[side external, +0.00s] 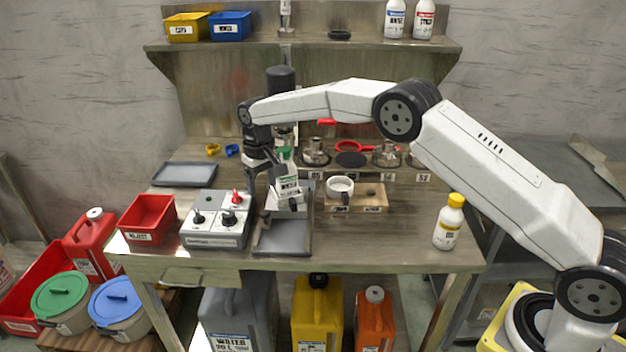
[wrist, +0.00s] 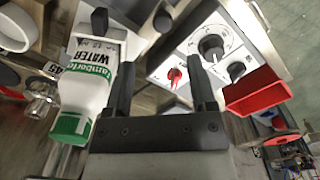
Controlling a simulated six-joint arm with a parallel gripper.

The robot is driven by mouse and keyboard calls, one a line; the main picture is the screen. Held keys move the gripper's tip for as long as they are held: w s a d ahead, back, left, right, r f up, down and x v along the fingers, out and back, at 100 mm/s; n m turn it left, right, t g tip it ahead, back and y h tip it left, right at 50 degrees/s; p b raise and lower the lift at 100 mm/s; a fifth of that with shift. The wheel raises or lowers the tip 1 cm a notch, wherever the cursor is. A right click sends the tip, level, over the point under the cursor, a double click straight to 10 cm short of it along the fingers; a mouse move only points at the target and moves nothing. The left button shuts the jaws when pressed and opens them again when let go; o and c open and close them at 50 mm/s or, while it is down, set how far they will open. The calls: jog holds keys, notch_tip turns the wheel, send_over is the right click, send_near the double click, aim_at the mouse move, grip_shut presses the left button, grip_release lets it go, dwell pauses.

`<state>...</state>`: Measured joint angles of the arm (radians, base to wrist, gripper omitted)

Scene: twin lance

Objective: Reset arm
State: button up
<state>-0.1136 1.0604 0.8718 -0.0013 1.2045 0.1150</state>
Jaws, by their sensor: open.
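My gripper (side external: 262,186) hangs above the bench in the side view, beside a drink machine with a dark top (side external: 281,80). In the wrist view its two dark fingers (wrist: 160,66) are spread apart with nothing between them. A white and green bottle labelled WATER (wrist: 86,88) is just left of the fingers in the wrist view. In the side view the bottle (side external: 287,165) is at the machine, right of my gripper and partly hidden by it. I cannot tell how the bottle is held.
A grey control box with knobs (side external: 216,236) and a red reject bin (side external: 148,218) stand at the front left. A grey tray (side external: 184,174) lies behind them. A white cup (side external: 340,185) is on a wooden block (side external: 371,199). A yellow-capped bottle (side external: 449,222) stands at the right, with clear bench around it.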

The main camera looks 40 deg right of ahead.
jog(key=shift+s+r, duration=0.1)
jog(key=shift+s+d+r, duration=0.25)
jog(key=shift+s, duration=0.15)
jog(key=s+d+t, duration=0.1)
jog(key=s+d, duration=0.2)
jog(key=s, duration=1.3)
jog(key=s+d+t, duration=0.1)
jog(key=s+d, duration=0.2)
jog(key=s, duration=1.3)
jog(key=shift+s+d+r+t, duration=0.25)
jog(key=shift+s+r+t, duration=0.05)
jog(key=shift+s+r, duration=0.1)
jog(key=shift+w, duration=0.1)
